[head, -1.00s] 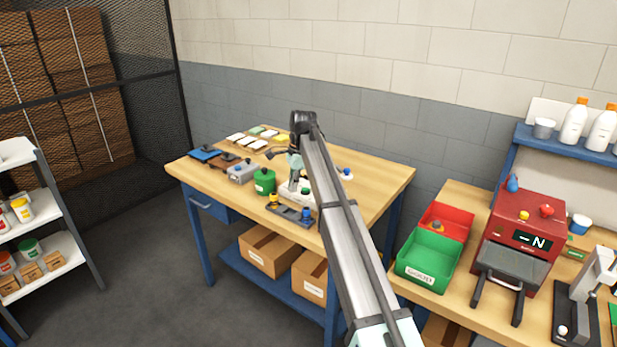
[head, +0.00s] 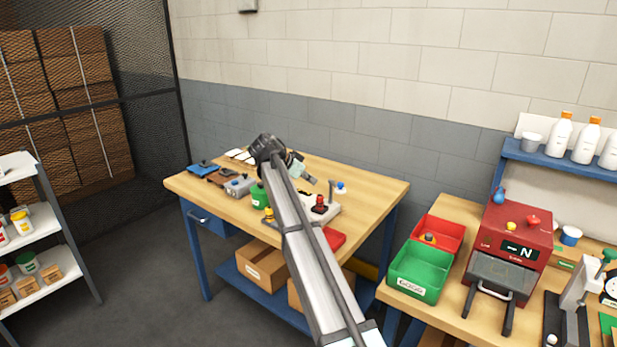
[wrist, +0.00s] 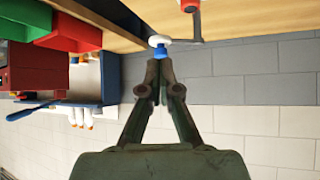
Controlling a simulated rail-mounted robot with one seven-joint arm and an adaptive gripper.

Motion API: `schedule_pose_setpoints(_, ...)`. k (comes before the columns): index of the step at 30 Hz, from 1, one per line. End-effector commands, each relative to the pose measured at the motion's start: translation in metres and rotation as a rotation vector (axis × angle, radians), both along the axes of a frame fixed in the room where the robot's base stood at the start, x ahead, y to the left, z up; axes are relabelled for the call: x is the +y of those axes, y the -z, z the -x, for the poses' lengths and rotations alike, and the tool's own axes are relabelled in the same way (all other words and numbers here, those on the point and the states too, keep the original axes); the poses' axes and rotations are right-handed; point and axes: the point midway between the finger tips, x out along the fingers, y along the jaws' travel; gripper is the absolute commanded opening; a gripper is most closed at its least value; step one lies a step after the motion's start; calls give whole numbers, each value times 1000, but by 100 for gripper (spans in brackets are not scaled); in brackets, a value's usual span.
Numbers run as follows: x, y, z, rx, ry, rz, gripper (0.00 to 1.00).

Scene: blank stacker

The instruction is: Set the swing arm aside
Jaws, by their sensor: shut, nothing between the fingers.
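A pale fixture (head: 325,211) stands on the wooden bench in the head view, with a red-and-black knob on it. A thin grey upright piece (head: 332,190) at its back looks like the swing arm; I cannot tell for sure. A bent grey bar (wrist: 195,28) shows at the top of the wrist view, close to a red part. A blue knob on a white disc (head: 341,187) stands beside the fixture; it also shows in the wrist view (wrist: 159,48), just beyond my fingertips. My gripper (head: 312,180) is shut and empty, pointing right above the bench. My arm hides part of the bench.
Several small parts and a green canister (head: 258,194) sit at the bench's left. A red pad (head: 334,238) lies near its front edge. Green (head: 419,272) and red bins and a red machine (head: 515,240) stand on the right bench. The bench's right end is clear.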

Motion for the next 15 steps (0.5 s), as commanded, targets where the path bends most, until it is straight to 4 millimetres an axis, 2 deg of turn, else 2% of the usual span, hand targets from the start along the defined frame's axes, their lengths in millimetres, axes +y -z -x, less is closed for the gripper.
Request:
schedule_pose_setpoints(10,-45,44,-23,2,2,-2,0)
schedule_pose_setpoints(15,-66,43,-35,0,2,-2,0)
